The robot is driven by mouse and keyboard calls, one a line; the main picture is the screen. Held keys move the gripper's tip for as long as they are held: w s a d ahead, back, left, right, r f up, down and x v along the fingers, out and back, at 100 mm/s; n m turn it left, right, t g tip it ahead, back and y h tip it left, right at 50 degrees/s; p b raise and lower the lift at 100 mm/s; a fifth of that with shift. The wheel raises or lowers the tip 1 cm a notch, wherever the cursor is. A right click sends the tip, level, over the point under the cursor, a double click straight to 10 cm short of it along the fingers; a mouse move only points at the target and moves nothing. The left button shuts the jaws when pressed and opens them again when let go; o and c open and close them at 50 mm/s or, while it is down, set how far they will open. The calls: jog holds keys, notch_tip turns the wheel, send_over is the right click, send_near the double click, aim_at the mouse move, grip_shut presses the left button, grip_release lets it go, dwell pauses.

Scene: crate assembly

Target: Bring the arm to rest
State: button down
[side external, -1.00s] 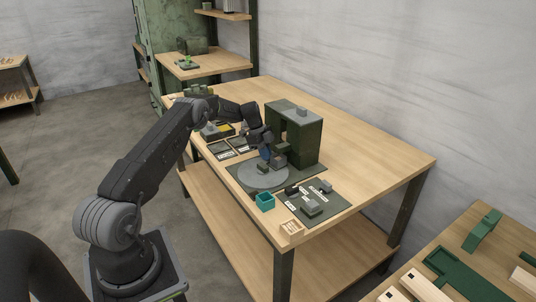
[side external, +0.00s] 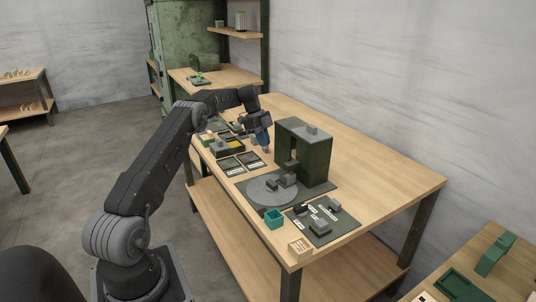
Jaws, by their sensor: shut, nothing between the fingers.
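My arm reaches from the lower left over the wooden workbench (side external: 370,180). My gripper (side external: 266,149), dark with blue at its fingers, points down. It is shut with nothing held. It hangs left of the dark green upright frame (side external: 318,158), above or behind the small dark trays; its exact height is hard to tell. The grey round plate (side external: 262,193) is in front of the frame, clear of my gripper.
A mat (side external: 340,229) with several grey parts lies at the front right. A teal open box (side external: 274,219) and a small light wooden box (side external: 300,248) are near the front edge. Flat trays (side external: 242,163) and a yellow-and-black item (side external: 229,147) lie at the left. The bench's right part is clear.

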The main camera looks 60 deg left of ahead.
jog(key=s+d+r+n+y, duration=0.1)
jog(key=s+d+r+n, duration=0.15)
jog(key=d+r, duration=0.8)
jog(key=s+d+r+n+y, duration=0.2)
jog(key=d+r+n, duration=0.2)
jog(key=d+r, duration=0.65)
jog(key=s+d+r+n+t, duration=0.1)
jog(key=s+d+n+t, duration=0.15)
jog(key=s+d, duration=0.95)
jog(key=s+d+f+n, duration=0.2)
jog(key=s+d, duration=0.1)
jog(key=s, duration=0.3)
jog(key=s+d+f+n+t+y, duration=0.1)
jog(key=s+d+f+n, duration=0.1)
jog(key=s, duration=0.5)
jog(key=shift+d+f, duration=0.85)
jog(key=shift+d, duration=0.1)
